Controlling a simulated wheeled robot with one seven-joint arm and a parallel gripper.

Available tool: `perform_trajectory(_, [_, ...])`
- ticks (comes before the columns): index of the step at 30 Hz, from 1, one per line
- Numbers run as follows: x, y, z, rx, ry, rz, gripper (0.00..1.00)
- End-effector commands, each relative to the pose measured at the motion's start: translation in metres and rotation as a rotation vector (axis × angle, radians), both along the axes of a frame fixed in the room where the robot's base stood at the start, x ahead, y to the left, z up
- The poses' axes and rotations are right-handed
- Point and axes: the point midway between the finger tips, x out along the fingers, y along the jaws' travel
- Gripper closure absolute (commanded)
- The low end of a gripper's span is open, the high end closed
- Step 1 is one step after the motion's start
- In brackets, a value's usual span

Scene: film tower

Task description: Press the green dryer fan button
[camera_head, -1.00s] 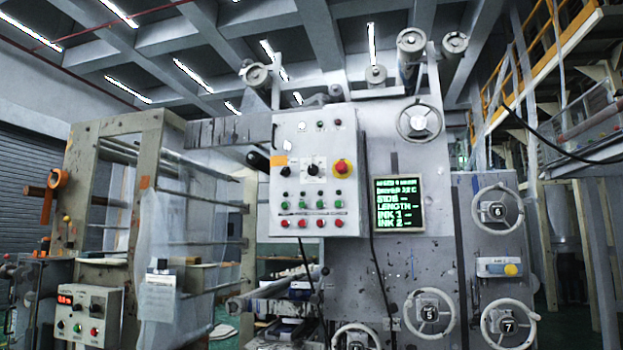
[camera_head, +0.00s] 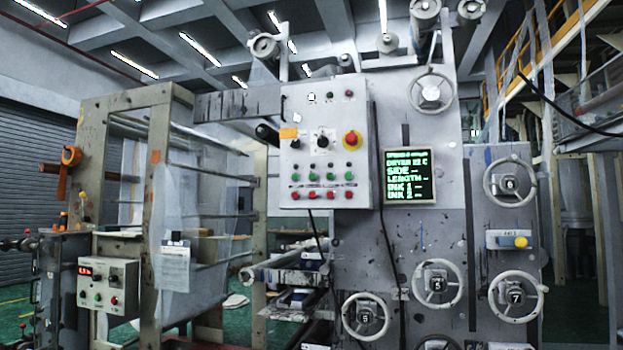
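A grey control panel (camera_head: 345,110) is mounted on the front of the machine, near the middle of the head view. It carries a row of small green buttons (camera_head: 312,178) with a row of red buttons (camera_head: 329,194) below it. Which green button is the dryer fan's cannot be told, as the labels are too small to read. A red emergency-stop style button (camera_head: 352,139) on yellow and black knobs (camera_head: 322,142) sit above these rows. My gripper is not in view.
A lit green display (camera_head: 409,176) is right of the panel. Handwheels (camera_head: 437,284) stick out at the lower right. A smaller control box (camera_head: 108,286) with a red readout stands at the lower left, beside a beige frame (camera_head: 158,200). A cable hangs below the panel.

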Motion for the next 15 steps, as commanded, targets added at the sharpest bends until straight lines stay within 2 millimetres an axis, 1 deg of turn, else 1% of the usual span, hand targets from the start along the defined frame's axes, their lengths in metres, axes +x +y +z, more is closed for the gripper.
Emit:
perform_trajectory(1, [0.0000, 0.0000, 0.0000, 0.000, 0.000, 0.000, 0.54])
perform_trajectory(2, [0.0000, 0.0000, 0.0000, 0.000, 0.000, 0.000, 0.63])
perform_trajectory(3, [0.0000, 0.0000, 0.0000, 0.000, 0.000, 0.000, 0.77])
perform_trajectory(5, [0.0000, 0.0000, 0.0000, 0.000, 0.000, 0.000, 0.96])
perform_trajectory(6, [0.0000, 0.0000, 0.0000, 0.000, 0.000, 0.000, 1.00])
perform_trajectory(15, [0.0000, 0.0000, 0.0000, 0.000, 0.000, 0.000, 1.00])
